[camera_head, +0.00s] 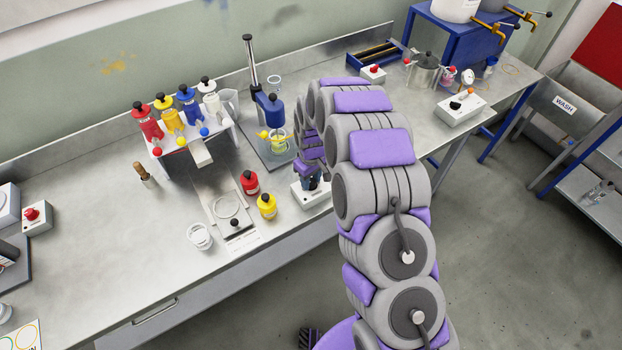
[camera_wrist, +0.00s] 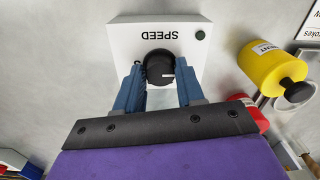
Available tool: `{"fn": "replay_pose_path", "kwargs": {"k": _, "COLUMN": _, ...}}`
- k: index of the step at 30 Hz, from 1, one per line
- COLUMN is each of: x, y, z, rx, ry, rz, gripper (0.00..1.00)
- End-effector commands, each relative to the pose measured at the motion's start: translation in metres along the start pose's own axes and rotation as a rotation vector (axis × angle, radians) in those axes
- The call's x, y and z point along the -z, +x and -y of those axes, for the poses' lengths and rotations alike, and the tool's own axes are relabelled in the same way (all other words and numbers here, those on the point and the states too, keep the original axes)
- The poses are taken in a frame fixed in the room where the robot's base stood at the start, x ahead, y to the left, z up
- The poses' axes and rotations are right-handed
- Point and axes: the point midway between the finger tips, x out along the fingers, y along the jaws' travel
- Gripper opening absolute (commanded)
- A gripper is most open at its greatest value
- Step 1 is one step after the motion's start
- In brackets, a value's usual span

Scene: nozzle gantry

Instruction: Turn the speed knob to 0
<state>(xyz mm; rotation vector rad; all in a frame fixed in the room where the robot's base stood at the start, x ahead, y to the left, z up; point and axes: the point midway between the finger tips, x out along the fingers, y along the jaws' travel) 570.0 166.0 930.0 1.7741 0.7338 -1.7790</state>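The speed knob (camera_wrist: 160,68) is round and black, on a white box (camera_wrist: 125,42) marked SPEED, which reads upside down in the wrist view. A short white mark on the knob points to the right in that view. My gripper (camera_wrist: 160,78) has one blue finger on each side of the knob, very close to its rim. I cannot tell whether the fingers press on it. No scale numbers are readable around the knob. In the head view the white box (camera_head: 313,200) stands at the bench's front edge, and my gripper (camera_head: 310,178) covers its knob.
A yellow bottle (camera_head: 267,206) and a red bottle (camera_head: 250,183) stand left of the box. Behind it is a stirrer stand (camera_head: 272,108) with a beaker (camera_head: 278,142). Another white control box (camera_head: 460,107) is farther right. The bench front left of the white cup (camera_head: 200,236) is clear.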

Motion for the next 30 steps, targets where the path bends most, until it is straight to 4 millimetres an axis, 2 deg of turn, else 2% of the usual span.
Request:
{"fn": "replay_pose_path", "kwargs": {"k": 1, "x": 0.0, "y": 0.0, "z": 0.0, "rx": 0.0, "ry": 0.0, "rz": 0.001, "gripper": 0.43}}
{"fn": "replay_pose_path", "kwargs": {"k": 6, "x": -0.001, "y": 0.001, "z": 0.0, "rx": 0.001, "ry": 0.0, "rz": 0.003, "gripper": 0.59}}
{"fn": "replay_pose_path", "kwargs": {"k": 14, "x": -0.002, "y": 0.0, "z": 0.0, "rx": 0.002, "ry": 0.001, "rz": 0.004, "gripper": 0.59}}
{"fn": "replay_pose_path", "kwargs": {"k": 17, "x": -0.002, "y": -0.007, "z": 0.0, "rx": 0.002, "ry": 0.001, "rz": 0.003, "gripper": 0.59}}
{"fn": "replay_pose_path", "kwargs": {"k": 20, "x": -0.001, "y": -0.022, "z": -0.001, "rx": 0.0, "ry": 0.001, "rz": -0.001, "gripper": 0.59}}
{"fn": "replay_pose_path", "kwargs": {"k": 30, "x": 0.001, "y": -0.098, "z": -0.001, "rx": 0.0, "ry": 0.0, "rz": -0.001, "gripper": 0.59}}
